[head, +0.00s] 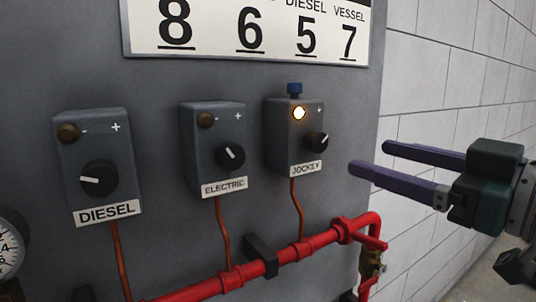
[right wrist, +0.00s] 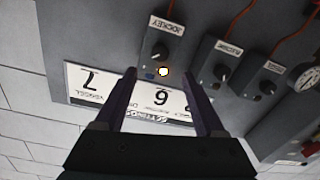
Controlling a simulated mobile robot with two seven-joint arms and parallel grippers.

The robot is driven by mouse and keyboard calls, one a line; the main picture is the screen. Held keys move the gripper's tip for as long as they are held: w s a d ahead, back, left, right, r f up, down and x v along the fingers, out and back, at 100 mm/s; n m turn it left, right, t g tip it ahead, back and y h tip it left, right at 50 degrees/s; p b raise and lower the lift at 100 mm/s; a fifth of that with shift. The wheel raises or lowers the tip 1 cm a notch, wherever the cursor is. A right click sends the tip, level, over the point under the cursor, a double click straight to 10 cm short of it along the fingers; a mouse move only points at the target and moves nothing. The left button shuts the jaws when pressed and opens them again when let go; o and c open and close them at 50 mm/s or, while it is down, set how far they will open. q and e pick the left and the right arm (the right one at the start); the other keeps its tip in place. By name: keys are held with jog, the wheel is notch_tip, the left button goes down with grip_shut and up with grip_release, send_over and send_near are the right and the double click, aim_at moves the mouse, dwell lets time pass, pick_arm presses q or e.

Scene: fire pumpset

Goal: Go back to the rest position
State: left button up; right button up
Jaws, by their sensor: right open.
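My right gripper (head: 367,159) is open and empty, to the right of the grey panel in the head view. Its two purple fingers point left toward the JOCKEY box (head: 292,138) and are apart from it. In the right wrist view the open fingers (right wrist: 168,92) frame part of the number sign, with nothing between them. The JOCKEY box also shows in that view (right wrist: 158,45), beyond the fingertips, with its lamp lit. My left gripper is not in either view.
The DIESEL box (head: 98,165) and ELECTRIC box (head: 213,150) are on the panel, lamps dark. A red pipe (head: 300,255) runs below, with a valve (head: 371,262) at the right. A gauge (head: 10,250) is at the left edge. A white block wall (head: 435,80) stands behind my right gripper.

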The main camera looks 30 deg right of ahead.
jog(key=shift+f, duration=0.15)
dwell(0.5)
jog(key=s+a+f+m+g+h, duration=0.1)
jog(key=s+a+f+g, duration=0.15)
jog(key=f, duration=0.35)
jog(key=s+a+f+g, duration=0.2)
jog(key=a+f+g, duration=0.15)
jog(key=f, duration=0.35)
jog(key=s+a+f+g, duration=0.3)
jog(key=s+g, duration=0.1)
jog(key=s, duration=0.2)
jog(key=s+a+f+g, duration=0.2)
jog(key=s+f+g, duration=0.1)
jog(key=s+g, duration=0.15)
notch_tip(320, 180, up, 31)
jog(key=s+h+p, duration=0.1)
jog(key=p, duration=3)
jog(key=shift+s+a+m, duration=0.15)
jog(key=shift+s+m, duration=0.15)
jog(key=shift+m, duration=0.1)
jog(key=shift+f, duration=0.1)
